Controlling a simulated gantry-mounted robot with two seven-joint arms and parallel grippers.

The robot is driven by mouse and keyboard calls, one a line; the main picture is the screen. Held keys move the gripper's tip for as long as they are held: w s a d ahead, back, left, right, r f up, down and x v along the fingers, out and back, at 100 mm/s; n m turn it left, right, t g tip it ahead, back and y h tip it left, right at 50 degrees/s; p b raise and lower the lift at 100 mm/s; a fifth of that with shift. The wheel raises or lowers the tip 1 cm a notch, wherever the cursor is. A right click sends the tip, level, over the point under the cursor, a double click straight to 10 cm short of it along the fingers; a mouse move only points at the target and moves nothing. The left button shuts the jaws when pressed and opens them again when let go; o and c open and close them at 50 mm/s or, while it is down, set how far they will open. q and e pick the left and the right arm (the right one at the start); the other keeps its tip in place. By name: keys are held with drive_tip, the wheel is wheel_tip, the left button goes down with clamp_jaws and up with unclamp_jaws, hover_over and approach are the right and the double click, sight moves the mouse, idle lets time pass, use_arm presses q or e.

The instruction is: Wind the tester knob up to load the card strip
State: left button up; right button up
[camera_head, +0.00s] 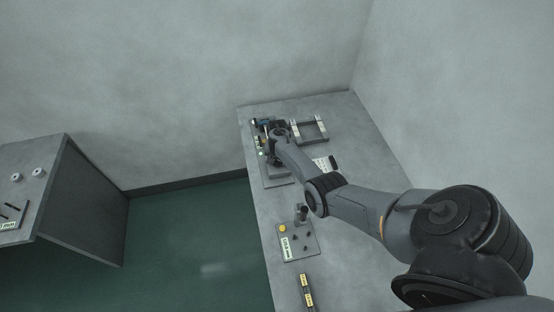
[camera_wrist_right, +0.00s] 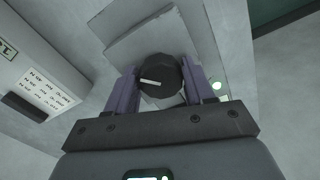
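The tester knob (camera_wrist_right: 163,82) is round and black with a white pointer line. It shows in the right wrist view above a grey plate (camera_wrist_right: 140,40). My right gripper (camera_wrist_right: 162,78) has a purple finger on each side of the knob, both apparently against it. In the head view my right gripper (camera_head: 277,134) is small and reaches down over the tester (camera_head: 277,180) at the left edge of the table; the wrist hides much of the tester. I cannot make out the card strip. My left gripper is not in view.
On the grey table (camera_head: 350,240), a U-shaped frame (camera_head: 310,130) stands behind the right arm and a white printed card (camera_head: 322,164) lies beside it. A plate with pegs (camera_head: 297,242) and a black-and-yellow bar (camera_head: 307,291) lie nearer. Another bench (camera_head: 75,190) stands across a gap at left.

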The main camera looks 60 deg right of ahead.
sight(277, 160)
drive_tip(key=o, duration=0.3)
drive_tip(key=shift+r, duration=0.1)
wheel_tip(277, 160, up, 9)
drive_tip(key=shift+p, duration=1)
drive_tip(key=shift+r, duration=0.85)
